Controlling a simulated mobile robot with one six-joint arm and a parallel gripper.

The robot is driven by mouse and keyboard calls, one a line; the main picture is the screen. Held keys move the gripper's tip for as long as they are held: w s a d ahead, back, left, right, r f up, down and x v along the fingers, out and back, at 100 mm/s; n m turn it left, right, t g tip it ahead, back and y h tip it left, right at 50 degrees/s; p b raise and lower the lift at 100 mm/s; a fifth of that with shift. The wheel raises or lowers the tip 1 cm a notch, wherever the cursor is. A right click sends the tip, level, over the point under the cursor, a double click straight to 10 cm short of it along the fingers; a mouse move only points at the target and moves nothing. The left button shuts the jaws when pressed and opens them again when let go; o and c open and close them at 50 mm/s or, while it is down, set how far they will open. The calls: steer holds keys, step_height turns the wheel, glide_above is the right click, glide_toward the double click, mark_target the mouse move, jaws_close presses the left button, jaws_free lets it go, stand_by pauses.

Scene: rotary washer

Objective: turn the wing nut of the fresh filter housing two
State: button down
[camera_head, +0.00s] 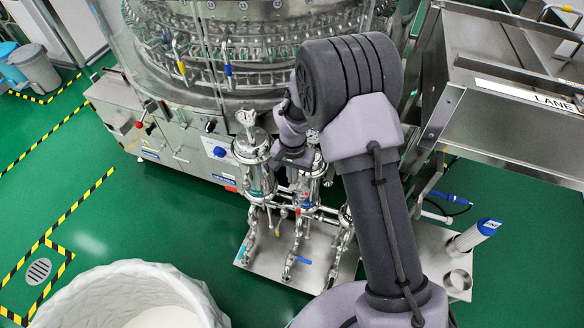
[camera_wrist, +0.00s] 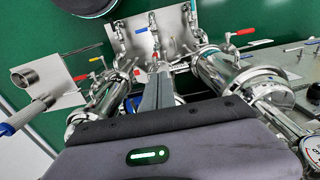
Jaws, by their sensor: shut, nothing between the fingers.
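Steel filter housings stand on a plate. My gripper (camera_head: 293,160) is low over the left and middle housings. In the wrist view my gripper (camera_wrist: 157,75) is shut and empty, its fingers pointing into the gap between a housing on the right (camera_wrist: 218,70) and one on the left (camera_wrist: 106,94). The wing nut cannot be made out, nor which housing is number two; contact cannot be told.
The steel base plate (camera_head: 265,258) carries pipes and coloured valve handles. The rotary washer (camera_head: 225,75) stands behind. A white tub (camera_head: 125,290) is front left. Green floor is clear at left.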

mark_target(293, 189)
step_height(293, 189, down, 5)
steer(key=shift+w+r+b, duration=0.1)
steer(key=shift+b, duration=0.75)
